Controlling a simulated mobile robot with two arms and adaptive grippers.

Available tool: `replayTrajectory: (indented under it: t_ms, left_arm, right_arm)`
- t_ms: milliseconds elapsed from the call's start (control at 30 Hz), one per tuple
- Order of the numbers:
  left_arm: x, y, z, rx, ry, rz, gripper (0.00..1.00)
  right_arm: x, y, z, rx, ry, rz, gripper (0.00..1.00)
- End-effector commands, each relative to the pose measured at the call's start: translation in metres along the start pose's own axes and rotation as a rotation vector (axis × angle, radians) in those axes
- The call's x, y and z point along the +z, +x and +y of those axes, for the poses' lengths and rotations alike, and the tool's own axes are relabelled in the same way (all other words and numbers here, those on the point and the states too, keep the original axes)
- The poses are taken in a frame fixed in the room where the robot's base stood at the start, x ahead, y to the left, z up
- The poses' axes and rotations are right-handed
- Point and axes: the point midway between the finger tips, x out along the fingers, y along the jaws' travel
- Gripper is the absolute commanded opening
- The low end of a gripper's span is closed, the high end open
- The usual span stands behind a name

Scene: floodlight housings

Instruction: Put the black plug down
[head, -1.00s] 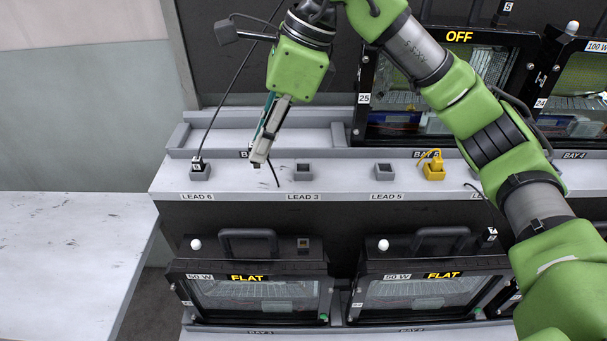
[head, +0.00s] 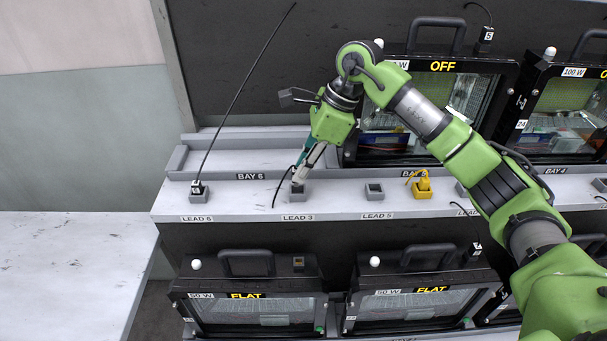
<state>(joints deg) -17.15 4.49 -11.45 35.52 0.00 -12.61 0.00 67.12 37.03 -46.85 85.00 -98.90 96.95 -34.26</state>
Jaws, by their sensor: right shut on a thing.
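My right gripper (head: 299,179) points down at the LEAD 3 holder (head: 297,192) on the grey ledge. It is shut on the black plug, which its fingers mostly hide. The plug's thin black cable (head: 279,188) hangs in a curve to the left of the fingers. The fingertips are right at the holder's top; I cannot tell whether the plug is seated in it. My left gripper is not in view.
Another black plug (head: 197,187) stands in the LEAD 6 holder, its cable rising up. The LEAD 5 holder (head: 374,190) looks empty. A yellow plug (head: 421,186) stands to its right. Floodlight housings stand above at right and below the ledge. BAY 6 is empty.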

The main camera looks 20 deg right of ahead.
Motion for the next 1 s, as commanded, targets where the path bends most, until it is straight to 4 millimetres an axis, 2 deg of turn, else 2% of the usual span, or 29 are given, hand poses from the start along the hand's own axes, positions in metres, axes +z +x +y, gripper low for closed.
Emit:
replayTrajectory:
  t_ms: [100,233,667,700,733,1000]
  left_arm:
    - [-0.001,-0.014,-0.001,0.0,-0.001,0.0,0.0]
    - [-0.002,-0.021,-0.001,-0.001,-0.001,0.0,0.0]
    - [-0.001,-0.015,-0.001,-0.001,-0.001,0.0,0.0]
    - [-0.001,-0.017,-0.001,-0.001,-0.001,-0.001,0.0]
    - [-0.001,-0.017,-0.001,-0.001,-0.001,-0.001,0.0]
    - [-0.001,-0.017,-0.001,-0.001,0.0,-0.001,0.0]
  right_arm:
    - [-0.008,0.011,-0.002,0.005,0.003,0.002,0.0]
    - [-0.014,0.025,-0.002,0.003,0.002,0.001,0.0]
    - [-0.018,0.036,-0.003,0.0,0.0,0.002,0.0]
    - [-0.017,0.034,-0.003,0.0,0.0,0.001,0.21]
    - [-0.017,0.034,-0.003,0.001,0.001,0.002,0.29]
    - [-0.017,0.034,-0.002,0.001,0.001,0.002,0.3]
